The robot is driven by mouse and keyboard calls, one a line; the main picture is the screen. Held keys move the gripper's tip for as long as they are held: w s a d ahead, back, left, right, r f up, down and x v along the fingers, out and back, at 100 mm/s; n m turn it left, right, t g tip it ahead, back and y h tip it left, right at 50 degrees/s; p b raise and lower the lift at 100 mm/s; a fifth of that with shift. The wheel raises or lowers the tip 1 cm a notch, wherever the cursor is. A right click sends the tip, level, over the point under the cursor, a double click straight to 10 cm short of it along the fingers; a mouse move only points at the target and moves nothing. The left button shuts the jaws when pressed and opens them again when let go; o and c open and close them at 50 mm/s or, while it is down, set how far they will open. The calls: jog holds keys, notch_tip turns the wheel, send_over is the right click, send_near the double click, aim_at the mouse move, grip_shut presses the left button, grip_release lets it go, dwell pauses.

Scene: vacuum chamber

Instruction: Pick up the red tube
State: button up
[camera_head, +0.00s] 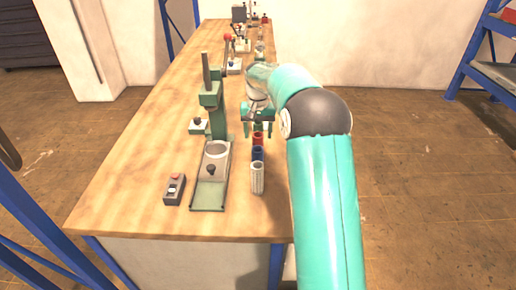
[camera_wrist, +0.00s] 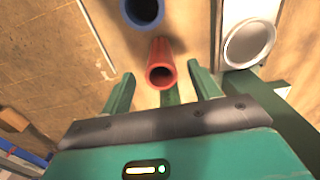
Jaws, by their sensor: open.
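My gripper (camera_wrist: 162,88) is open and empty, with a finger on each side of the tube's line. In the head view my gripper (camera_head: 258,128) hangs above the red tube and hides part of it. I cannot tell whether the fingers touch the tube.
A blue tube (camera_head: 257,154) and a white tube (camera_head: 257,178) stand close by. A green stand with a round plate (camera_head: 216,150) is to the left. A small grey box (camera_head: 174,189) lies near the table's front. More apparatus (camera_head: 238,45) stands at the far end.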

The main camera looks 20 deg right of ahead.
aim_at(258, 140)
jog(key=f, duration=0.4)
jog(key=shift+w+f, duration=0.2)
jog(key=shift+f, duration=0.05)
jog(key=c, duration=1.1)
jog(key=shift+o, duration=0.2)
jog(key=shift+r, duration=0.1)
